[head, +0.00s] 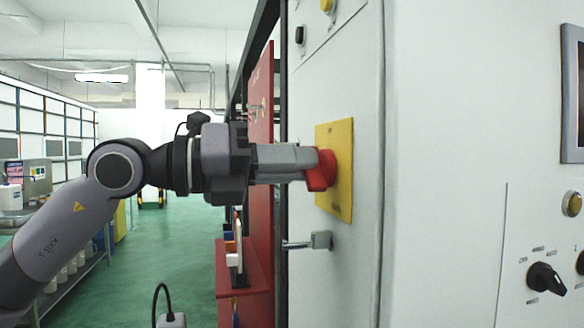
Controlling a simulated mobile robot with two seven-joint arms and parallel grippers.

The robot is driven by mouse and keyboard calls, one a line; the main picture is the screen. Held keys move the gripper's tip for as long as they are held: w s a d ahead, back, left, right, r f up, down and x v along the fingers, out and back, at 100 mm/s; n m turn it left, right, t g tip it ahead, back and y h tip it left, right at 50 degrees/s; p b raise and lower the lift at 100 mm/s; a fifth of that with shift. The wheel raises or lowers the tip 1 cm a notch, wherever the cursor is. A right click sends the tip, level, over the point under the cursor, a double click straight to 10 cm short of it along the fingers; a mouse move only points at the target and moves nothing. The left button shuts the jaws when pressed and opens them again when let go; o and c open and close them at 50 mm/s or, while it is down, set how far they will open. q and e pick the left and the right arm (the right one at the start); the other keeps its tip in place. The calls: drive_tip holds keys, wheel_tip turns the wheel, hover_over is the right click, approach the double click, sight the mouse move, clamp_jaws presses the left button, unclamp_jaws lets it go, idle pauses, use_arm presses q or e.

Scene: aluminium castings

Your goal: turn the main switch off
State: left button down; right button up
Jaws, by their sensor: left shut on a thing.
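The main switch (325,170) is a red rotary handle on a yellow plate (338,135). The plate is fixed to the side of a light grey cabinet. My left gripper (308,165) comes in level from the left and is shut on the red handle. Its fingers hide part of the handle, so I cannot tell the handle's exact angle. My right gripper is not in the head view.
A metal door handle (308,242) sticks out of the cabinet just below the plate. A red panel (260,130) with a shelf stands behind my gripper. A black selector knob (546,279) is on the cabinet's right face. Green floor is open at the left.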

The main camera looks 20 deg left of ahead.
use_arm(q)
drive_tip(key=shift+f+n, duration=0.1)
drive_tip(key=shift+n, duration=1.9)
drive_tip(key=shift+w, duration=0.1)
drive_tip(key=c, duration=1.1)
unclamp_jaws()
drive_tip(key=shift+c, duration=0.2)
drive_tip(key=shift+a, duration=0.1)
drive_tip(key=b+v, duration=0.2)
drive_tip(key=v, duration=0.5)
